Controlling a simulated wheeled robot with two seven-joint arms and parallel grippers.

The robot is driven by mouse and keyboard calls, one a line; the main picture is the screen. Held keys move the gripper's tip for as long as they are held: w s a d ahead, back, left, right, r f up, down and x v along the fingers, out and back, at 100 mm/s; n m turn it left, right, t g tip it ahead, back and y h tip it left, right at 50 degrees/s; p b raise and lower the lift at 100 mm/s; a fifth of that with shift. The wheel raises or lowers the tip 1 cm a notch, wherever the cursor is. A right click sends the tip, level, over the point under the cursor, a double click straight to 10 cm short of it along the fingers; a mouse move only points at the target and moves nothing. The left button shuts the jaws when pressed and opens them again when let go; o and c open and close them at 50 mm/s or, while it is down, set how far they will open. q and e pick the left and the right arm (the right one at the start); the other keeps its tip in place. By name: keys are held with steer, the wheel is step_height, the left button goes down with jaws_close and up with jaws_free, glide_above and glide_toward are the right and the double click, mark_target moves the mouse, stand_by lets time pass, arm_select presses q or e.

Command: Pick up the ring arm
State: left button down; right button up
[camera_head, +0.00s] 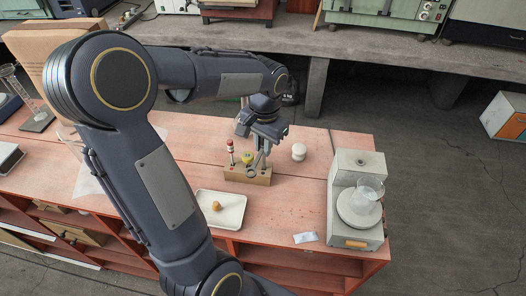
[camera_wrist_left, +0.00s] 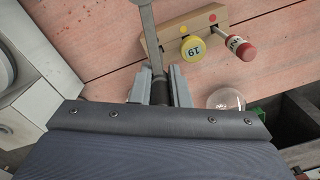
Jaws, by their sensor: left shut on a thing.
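The ring arm (camera_wrist_left: 152,42) is a slim grey metal rod with a dark thicker part between my jaws. In the left wrist view it runs up past the left end of a wooden block (camera_wrist_left: 183,32). My left gripper (camera_head: 264,140) is shut on it, just above the block (camera_head: 249,176) in the head view. I cannot tell whether the arm touches the block. A yellow cap marked 19 (camera_wrist_left: 193,48) and a red-and-white piece (camera_wrist_left: 241,47) sit at the block, to the right of the arm. My right gripper is not in view.
A white tray (camera_head: 234,221) with a small brown object (camera_head: 216,206) lies in front of the block. A balance (camera_head: 343,230) bearing a glass beaker (camera_head: 367,193) stands to the right. A white round jar (camera_head: 299,152) and a small packet (camera_head: 305,238) are nearby.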

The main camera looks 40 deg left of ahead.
arm_select(q)
step_height(320, 180, up, 22)
steer(key=p, duration=0.7)
steer(key=shift+f, duration=0.25)
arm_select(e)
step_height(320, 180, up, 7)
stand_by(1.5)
